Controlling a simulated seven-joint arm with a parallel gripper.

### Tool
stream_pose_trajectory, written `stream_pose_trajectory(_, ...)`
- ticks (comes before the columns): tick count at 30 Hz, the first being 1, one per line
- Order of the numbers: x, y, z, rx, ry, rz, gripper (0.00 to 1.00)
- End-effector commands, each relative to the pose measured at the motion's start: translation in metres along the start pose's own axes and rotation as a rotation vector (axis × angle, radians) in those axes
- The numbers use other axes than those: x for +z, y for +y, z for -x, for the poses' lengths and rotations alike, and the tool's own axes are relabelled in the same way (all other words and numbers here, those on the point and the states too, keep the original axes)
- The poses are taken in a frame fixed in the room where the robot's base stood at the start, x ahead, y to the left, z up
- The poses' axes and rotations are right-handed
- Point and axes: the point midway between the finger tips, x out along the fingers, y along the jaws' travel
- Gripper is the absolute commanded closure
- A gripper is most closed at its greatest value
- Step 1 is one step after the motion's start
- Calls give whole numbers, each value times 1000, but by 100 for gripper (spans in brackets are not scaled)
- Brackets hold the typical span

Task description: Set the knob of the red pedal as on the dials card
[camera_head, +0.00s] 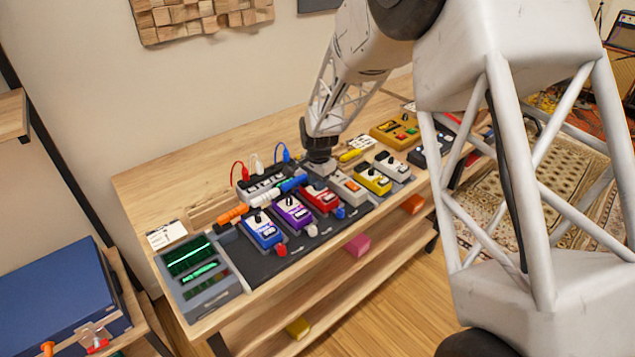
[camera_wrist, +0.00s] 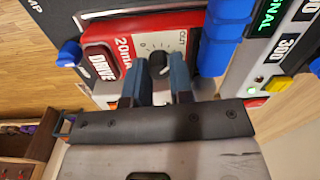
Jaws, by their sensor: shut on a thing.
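The red pedal (camera_head: 320,199) stands in the row on the dark board, between the purple pedal and a grey unit. In the wrist view the red pedal (camera_wrist: 101,62) shows the words DRIVE, 20mA and CUT. Its dark knob (camera_wrist: 158,64) has a white pointer line and sits between the two fingertips of my gripper (camera_wrist: 158,72). My gripper is shut on the knob. In the head view my gripper's end hides part of the area behind the pedals. A white card (camera_head: 167,234) lies at the table's left end; its print is too small to read.
The purple pedal (camera_head: 293,211) and blue pedal (camera_head: 263,230) stand left of the red one, the yellow pedal (camera_head: 373,180) to the right. A screen unit (camera_head: 197,277) stands at the table's left end.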

Motion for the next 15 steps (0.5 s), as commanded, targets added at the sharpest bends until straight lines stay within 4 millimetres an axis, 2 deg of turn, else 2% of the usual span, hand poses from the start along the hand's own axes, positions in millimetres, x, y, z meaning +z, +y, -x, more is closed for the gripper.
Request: stream_pose_trajectory(15, 0, 0, 1, -1, -1, 43, 100)
